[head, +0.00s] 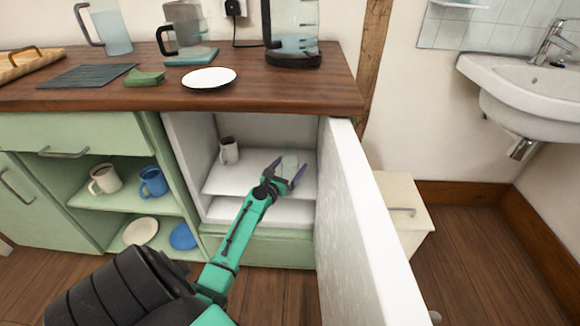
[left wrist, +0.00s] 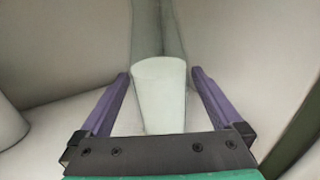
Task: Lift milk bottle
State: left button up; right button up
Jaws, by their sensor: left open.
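The pale, whitish milk bottle (head: 290,162) stands on the upper shelf inside the open white cabinet, in the head view. In the left wrist view the bottle (left wrist: 160,98) is in the middle, between two purple fingers. My left gripper (head: 288,173) reaches into the cabinet with its fingers open on either side of the bottle. In the left wrist view a gap shows between each finger of the gripper (left wrist: 160,76) and the bottle. The bottle's lower part is hidden behind the gripper body. My right gripper does not show.
A white mug (head: 229,151) stands on the same shelf, left of the bottle. The open cabinet door (head: 362,220) stands to the right of my arm. The wooden counter (head: 310,92) overhangs the cabinet. Open green shelves (head: 125,198) with mugs lie to the left.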

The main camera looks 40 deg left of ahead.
pick_arm(q)
jog(key=c, duration=1.5)
grip_shut()
jog(key=shift+r, duration=0.15)
